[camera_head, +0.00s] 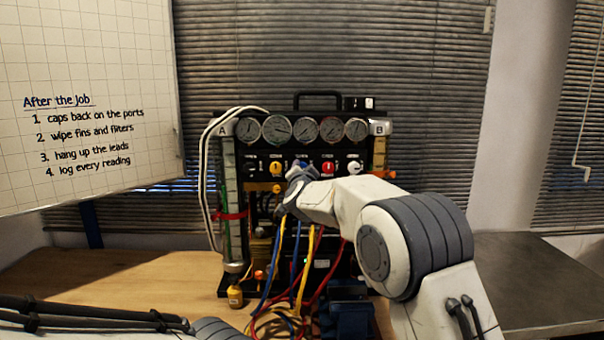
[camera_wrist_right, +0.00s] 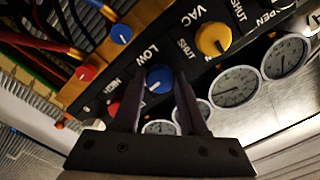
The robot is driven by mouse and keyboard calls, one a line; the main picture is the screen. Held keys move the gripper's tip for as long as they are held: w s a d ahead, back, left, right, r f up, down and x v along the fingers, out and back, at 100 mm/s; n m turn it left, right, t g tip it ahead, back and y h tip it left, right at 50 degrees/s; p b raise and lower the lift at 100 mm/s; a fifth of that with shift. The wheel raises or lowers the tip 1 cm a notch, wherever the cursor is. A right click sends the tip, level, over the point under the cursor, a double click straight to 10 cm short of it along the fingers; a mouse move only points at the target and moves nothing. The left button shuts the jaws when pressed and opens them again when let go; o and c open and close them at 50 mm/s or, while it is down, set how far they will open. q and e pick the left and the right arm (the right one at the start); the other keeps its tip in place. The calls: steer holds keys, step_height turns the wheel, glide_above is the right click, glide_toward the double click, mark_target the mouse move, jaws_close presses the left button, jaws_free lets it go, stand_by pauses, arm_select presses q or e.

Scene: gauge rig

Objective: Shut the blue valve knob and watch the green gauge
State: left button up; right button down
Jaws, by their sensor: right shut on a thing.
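The blue valve knob (camera_wrist_right: 159,79) sits on the dark rig panel, by the word LOW. In the right wrist view the two dark fingers of my right gripper (camera_wrist_right: 160,76) are closed around it, one on each side. In the head view my right gripper (camera_head: 299,174) reaches the panel's knob row and covers most of this knob. Several round gauges (camera_head: 304,129) with pale faces stand in a row above the knobs. I cannot tell which gauge is the green one, and their readings are too small to read. My left gripper is out of view.
A yellow knob (camera_head: 275,168), a red knob (camera_head: 327,168) and a white knob (camera_head: 355,167) are close beside my right gripper. Coloured hoses (camera_head: 296,262) hang below the panel. The wooden bench (camera_head: 130,275) is clear at left.

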stand_by(0.3)
steer(key=shift+c, duration=2.2)
jaws_free()
steer(key=shift+s, duration=0.1)
steer(key=s+b, duration=0.3)
steer(key=s, duration=0.7)
steer(key=shift+s, duration=0.15)
steer(key=shift+f, duration=0.1)
